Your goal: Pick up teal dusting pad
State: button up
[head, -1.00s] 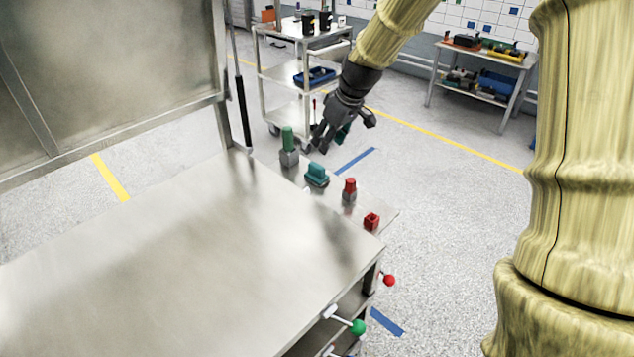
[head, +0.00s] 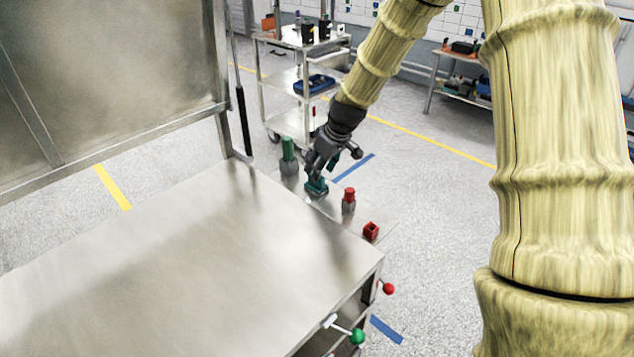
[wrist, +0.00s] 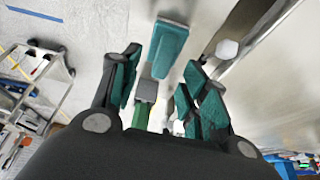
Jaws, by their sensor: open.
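The teal dusting pad (head: 316,187) sits on the narrow shelf beyond the far end of the metal bench, between a green-topped piece and a red-topped piece. My gripper (head: 322,172) is just above it in the head view and partly covers it. In the wrist view the pad (wrist: 168,47) shows ahead, between and slightly beyond the fingertips. My gripper (wrist: 163,75) is open, with teal linings on its fingers and nothing held. Whether a finger touches the pad cannot be told.
A green cylinder on a grey block (head: 288,153) stands close left of the pad. A red-topped grey piece (head: 349,200) and a red block (head: 371,231) stand to the right. The bench top (head: 200,260) is bare. A trolley (head: 290,85) stands behind.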

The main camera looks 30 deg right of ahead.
jog(key=shift+p+x, duration=0.7)
jog(key=shift+x, duration=1.35)
jog(key=shift+s, duration=0.15)
jog(key=shift+c, duration=0.2)
jog(key=shift+a, duration=0.1)
grip_shut()
